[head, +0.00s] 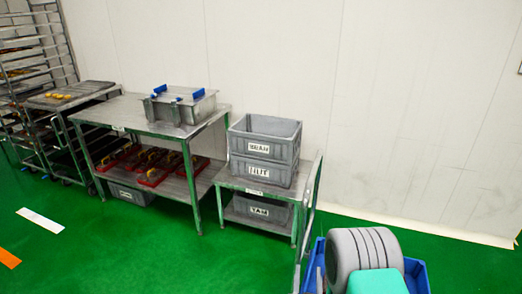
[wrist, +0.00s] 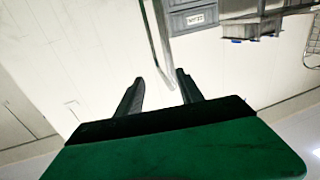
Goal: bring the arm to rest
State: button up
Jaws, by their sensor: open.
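My gripper (wrist: 162,75) shows in the wrist view as two dark fingers spread well apart, with nothing between them. Beyond the fingers is the pale wall, and the picture there is turned upside down. In the head view the ringed grey part (head: 362,250) and the green block (head: 378,281) at the bottom right look like parts of my own arm. The fingers are not seen in the head view.
A steel table (head: 100,112) holds a metal box (head: 182,107) with blue clips. Grey crates (head: 262,150) stand on a lower stand to its right. A blue container (head: 416,276) is beside my arm. A rack (head: 35,60) stands left. The green floor before the tables is mostly clear.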

jog(key=w+a+r+n+g+y+p, duration=0.3)
jog(key=w+a+r+n+g+y, duration=0.25)
jog(key=a+r+y, duration=0.35)
jog(key=s+d+r+m+g+h+p, duration=0.2)
jog(key=s+d+r+g+h, duration=0.1)
jog(key=s, duration=0.7)
jog(key=s+d+r+m+g+h+p, duration=0.1)
jog(key=s+d+r+g+h, duration=0.2)
jog(key=s+d+r+g, duration=0.3)
jog(key=s+d+r, duration=0.1)
jog(key=s+r, duration=0.1)
jog(key=s, duration=0.2)
jog(key=shift+d+r+m+p, duration=0.15)
jog(key=shift+d+m+p, duration=0.05)
jog(key=shift+m+p, duration=0.15)
